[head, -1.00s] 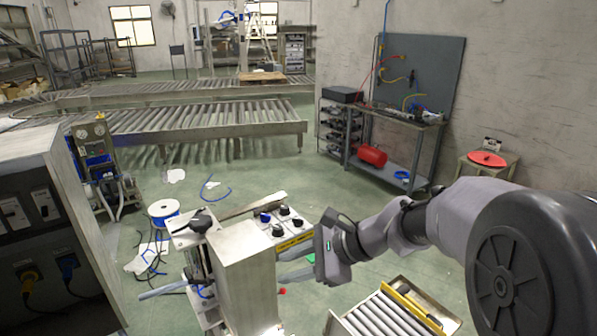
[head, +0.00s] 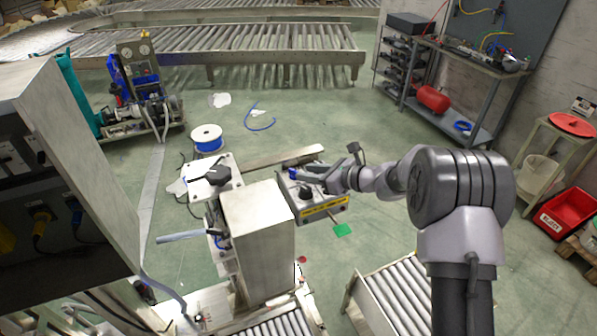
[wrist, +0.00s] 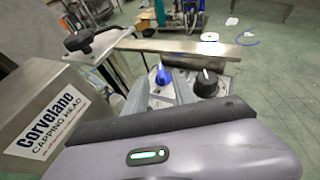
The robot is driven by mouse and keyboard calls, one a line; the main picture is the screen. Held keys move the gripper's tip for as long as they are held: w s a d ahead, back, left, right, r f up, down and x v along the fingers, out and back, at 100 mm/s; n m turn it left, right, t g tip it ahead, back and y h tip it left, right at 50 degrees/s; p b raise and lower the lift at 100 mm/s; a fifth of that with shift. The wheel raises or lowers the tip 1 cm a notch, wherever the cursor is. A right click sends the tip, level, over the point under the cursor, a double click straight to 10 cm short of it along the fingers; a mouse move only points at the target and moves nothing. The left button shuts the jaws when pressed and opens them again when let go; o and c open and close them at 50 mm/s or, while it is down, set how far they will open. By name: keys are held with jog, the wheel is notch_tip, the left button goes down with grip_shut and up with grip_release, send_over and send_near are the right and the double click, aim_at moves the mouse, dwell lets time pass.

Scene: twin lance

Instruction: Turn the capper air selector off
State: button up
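A small grey control panel (head: 335,205) with a yellow label strip stands beside the capping head housing (head: 258,215). A blue knob (head: 292,174) and a black knob (head: 305,192) show on it. The wrist view also shows the blue knob (wrist: 162,75) and the black knob (wrist: 206,83). The label text is too small to read, so I cannot tell which knob is the capper air selector. My gripper (head: 312,174) is over the panel; in the wrist view its grey fingers (wrist: 160,90) are apart, with the blue knob showing between them. Contact is unclear. The gripper hides other knobs.
A grey cabinet (head: 85,160) fills the left side. Open floor lies right of the panel.

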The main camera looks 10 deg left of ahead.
aim_at(295, 171)
jog(key=shift+x, duration=2.3)
jog(key=shift+d, duration=0.1)
grip_shut()
